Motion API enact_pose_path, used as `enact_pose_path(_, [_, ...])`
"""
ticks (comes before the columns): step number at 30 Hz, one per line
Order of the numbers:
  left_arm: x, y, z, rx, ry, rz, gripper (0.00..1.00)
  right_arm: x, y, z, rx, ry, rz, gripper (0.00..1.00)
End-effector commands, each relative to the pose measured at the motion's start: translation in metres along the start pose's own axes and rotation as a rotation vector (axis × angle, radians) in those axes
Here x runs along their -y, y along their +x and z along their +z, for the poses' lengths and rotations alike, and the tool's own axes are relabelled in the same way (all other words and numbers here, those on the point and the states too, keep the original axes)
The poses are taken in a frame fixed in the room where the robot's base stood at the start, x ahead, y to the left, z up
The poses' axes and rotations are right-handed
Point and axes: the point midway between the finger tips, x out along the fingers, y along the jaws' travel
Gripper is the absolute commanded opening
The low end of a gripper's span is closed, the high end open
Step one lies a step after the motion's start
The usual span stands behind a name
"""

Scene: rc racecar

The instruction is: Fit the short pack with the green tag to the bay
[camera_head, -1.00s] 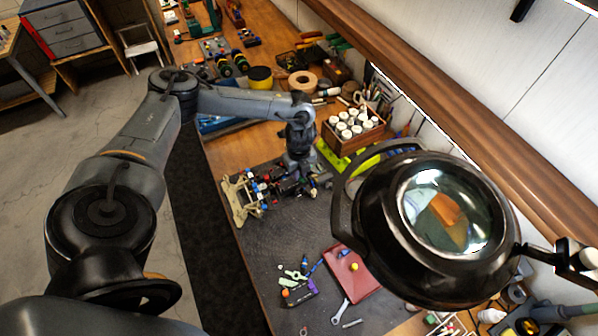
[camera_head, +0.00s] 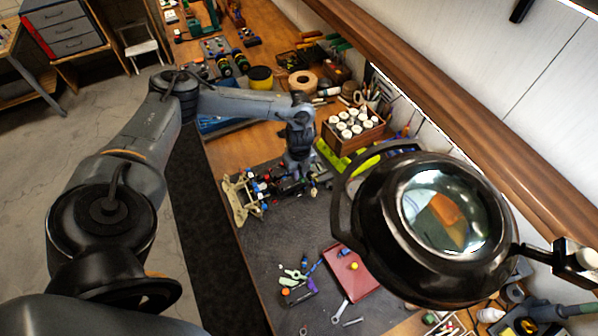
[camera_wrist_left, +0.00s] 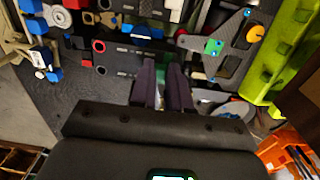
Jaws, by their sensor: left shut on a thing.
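My left gripper (camera_head: 298,170) points down over the RC car (camera_head: 262,194), which stands on the dark mat. In the left wrist view its dark fingers (camera_wrist_left: 164,90) are close together, with a narrow pale-green strip between them. I take this strip to be the short pack with the green tag (camera_wrist_left: 163,78); most of it is hidden by the fingers. The fingertips are right at the car's dark chassis (camera_wrist_left: 118,57). I cannot tell whether the pack rests in the bay. My right gripper is out of view.
A magnifier lamp (camera_head: 375,262) covers the right of the head view. A red box (camera_head: 352,275), a wrench (camera_head: 340,312) and small tools lie nearer on the mat. A wooden crate of white-capped bottles (camera_head: 338,145) stands beyond the car. A lime-green piece (camera_wrist_left: 290,50) is beside it.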

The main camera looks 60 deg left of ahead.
Motion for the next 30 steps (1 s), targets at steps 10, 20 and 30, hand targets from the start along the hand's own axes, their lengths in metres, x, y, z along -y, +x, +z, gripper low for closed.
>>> enact_pose_path(10, [0.0003,-0.0013,-0.0002,0.0,0.0,-0.001,0.0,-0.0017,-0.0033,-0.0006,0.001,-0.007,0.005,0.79])
enact_pose_path(20, [0.0005,-0.0003,-0.0001,0.0,0.0,-0.001,0.0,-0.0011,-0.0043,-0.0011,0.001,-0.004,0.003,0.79])
enact_pose_path(30, [0.0004,-0.0006,-0.0002,0.0,0.0,-0.001,0.0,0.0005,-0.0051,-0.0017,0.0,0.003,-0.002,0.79])
